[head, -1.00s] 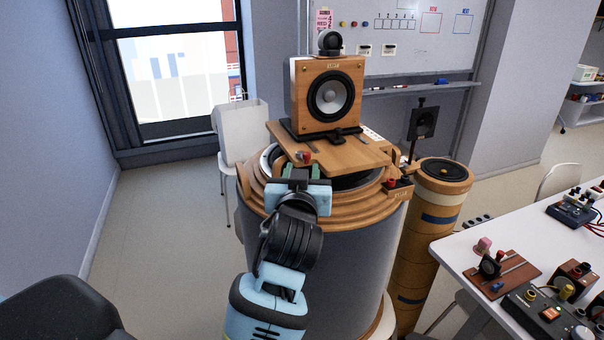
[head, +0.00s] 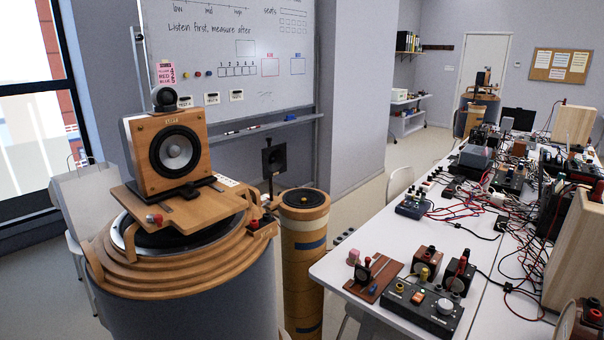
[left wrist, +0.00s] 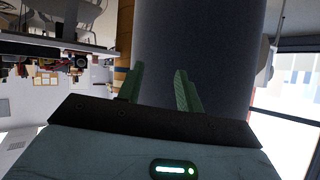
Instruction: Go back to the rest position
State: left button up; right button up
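My left gripper (left wrist: 159,70) shows only in the left wrist view. Its two green fingers stand apart with nothing between them. The grey side of a large drum (left wrist: 200,35) fills the view behind the fingers; I cannot tell the distance. In the head view neither arm nor gripper shows. My right gripper is not in view.
In the head view a wooden speaker (head: 175,153) stands on a wooden board (head: 185,208) atop the drum (head: 200,300). A banded column (head: 302,250) stands beside it. A white table (head: 335,268) with instruments and cables lies at right. Some floor shows between.

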pick_arm(q)
jog(key=s+f+g, duration=0.1)
jog(key=s+f, duration=0.3)
jog(key=s, duration=0.3)
jog(key=s+f+g+h, duration=0.1)
jog(key=s+f, duration=0.4)
jog(key=s, duration=0.2)
jog(key=shift+s+d, duration=0.2)
jog(key=shift+s, duration=0.1)
